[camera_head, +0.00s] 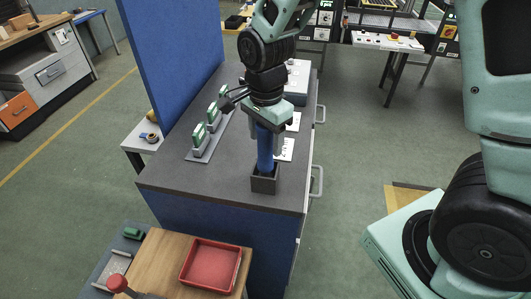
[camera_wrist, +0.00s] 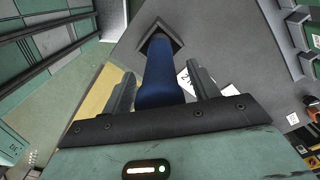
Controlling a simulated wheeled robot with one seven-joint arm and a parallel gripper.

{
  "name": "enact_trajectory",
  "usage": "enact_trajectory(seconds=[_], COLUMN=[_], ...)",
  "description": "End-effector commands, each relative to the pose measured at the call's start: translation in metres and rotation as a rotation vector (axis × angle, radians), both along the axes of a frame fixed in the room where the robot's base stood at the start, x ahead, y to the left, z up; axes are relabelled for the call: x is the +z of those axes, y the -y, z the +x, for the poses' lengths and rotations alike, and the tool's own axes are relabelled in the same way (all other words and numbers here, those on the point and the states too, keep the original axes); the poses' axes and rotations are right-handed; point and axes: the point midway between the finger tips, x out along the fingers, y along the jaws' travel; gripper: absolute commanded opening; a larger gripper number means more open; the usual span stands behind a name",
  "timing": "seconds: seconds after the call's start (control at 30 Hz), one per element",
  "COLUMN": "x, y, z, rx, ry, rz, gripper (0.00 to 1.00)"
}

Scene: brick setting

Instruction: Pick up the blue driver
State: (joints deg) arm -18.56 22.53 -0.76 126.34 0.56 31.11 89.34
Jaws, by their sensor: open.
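The blue driver (camera_head: 264,150) stands upright, with its lower end in a small dark square holder (camera_head: 264,182) near the front right corner of the grey bench. In the wrist view the driver (camera_wrist: 160,75) runs from between my fingers down to the dark holder (camera_wrist: 158,34). My gripper (camera_head: 266,128) is over the upper part of the driver. In the wrist view my gripper (camera_wrist: 162,92) is open, with one finger on each side of the driver and gaps showing. The driver's top end is hidden by the gripper body.
Green-topped items (camera_head: 199,136) stand in a row on the bench's left. White labelled cards (camera_head: 285,150) lie behind the holder. A blue panel (camera_head: 172,50) rises along the bench's left side. A red tray (camera_head: 211,265) sits on a wooden surface in front. The floor at right is mostly clear.

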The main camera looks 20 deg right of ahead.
Motion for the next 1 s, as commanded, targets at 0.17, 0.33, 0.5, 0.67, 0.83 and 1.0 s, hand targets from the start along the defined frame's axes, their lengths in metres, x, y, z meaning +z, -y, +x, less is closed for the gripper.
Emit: enact_trajectory(seconds=[0.17, 0.33, 0.5, 0.67, 0.83, 1.0], x=[0.0, 0.001, 0.001, 0.009, 0.036, 0.068], y=[0.0, 0.0, 0.0, 0.0, -0.001, -0.001], z=[0.0, 0.001, 0.001, 0.001, 0.002, 0.002], rx=[0.0, 0.0, 0.0, 0.0, -0.001, 0.0], ry=[0.0, 0.001, 0.002, 0.005, 0.01, 0.008], rz=[0.0, 0.0, 0.001, 0.002, 0.003, 0.002], gripper=[0.35, 0.03, 0.03, 0.03, 0.03, 0.03])
